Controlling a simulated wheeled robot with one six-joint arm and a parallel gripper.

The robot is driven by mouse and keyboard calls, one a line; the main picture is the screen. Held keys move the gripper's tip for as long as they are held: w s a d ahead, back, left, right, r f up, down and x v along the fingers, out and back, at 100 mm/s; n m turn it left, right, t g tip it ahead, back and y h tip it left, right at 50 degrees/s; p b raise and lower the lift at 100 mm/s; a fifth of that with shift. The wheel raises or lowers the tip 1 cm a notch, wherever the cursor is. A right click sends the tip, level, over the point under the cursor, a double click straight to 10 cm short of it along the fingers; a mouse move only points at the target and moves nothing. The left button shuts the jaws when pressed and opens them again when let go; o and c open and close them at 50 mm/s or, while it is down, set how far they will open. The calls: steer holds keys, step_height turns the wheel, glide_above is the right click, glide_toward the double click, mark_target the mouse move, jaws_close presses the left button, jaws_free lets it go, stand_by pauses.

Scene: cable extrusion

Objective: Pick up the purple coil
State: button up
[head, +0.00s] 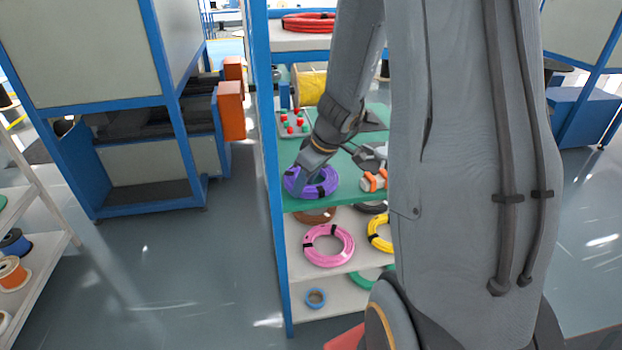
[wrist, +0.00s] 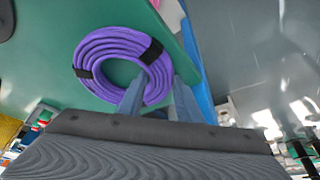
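The purple coil (head: 297,183) is a ring of cable with black bands. It lies on the green shelf top (head: 352,172), near its front left corner. My gripper (head: 309,172) reaches down to it. In the wrist view the coil (wrist: 97,48) fills the upper middle. My gripper (wrist: 158,88) is open there, with one finger over the coil's hole and the other at its outer edge, so a section of the ring shows between them. I cannot tell whether the fingers touch it.
A connector with orange parts (head: 374,181) lies right of the coil. A tray with red and green pieces (head: 294,123) and a yellow spool (head: 310,86) are further back. A blue post (head: 270,190) stands close on the left. Pink (head: 328,246) and yellow coils (head: 379,234) lie on the shelf below.

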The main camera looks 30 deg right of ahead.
steer(key=c, duration=0.5)
steer(key=shift+o, duration=0.2)
